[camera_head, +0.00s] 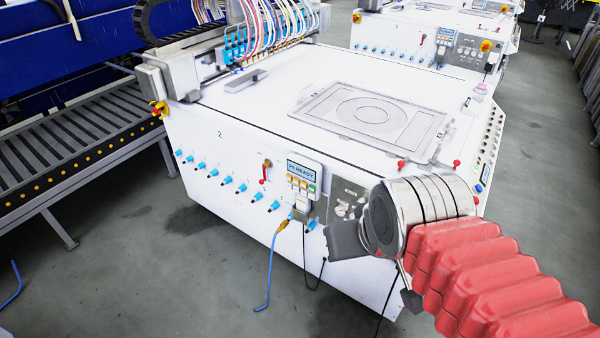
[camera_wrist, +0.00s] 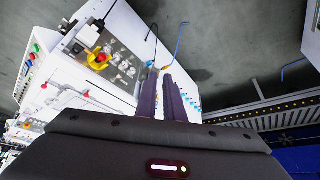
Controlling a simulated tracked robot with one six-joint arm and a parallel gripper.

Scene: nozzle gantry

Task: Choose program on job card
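The control box (camera_head: 302,176) is on the front face of the nearest white machine. Its screen reads what looks like "P1 READY", with orange, white and green keys below it. I cannot make out a job card in either view. My gripper (camera_wrist: 160,72) shows in the wrist view as two dark fingers, slightly apart with nothing between them, pointing toward the machine's front and the floor. In the head view my wrist is right of the control box, in front of the machine's right front corner, and hides part of the panel. The fingertips are not clear there.
The white table top (camera_head: 290,85) holds a framed plate with rings (camera_head: 372,110). A red lever (camera_head: 265,170) and blue fittings line the front. A blue hose (camera_head: 271,265) hangs below the control box. A roller conveyor (camera_head: 70,145) stands left. The wrist view shows a red-and-yellow stop knob (camera_wrist: 98,58).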

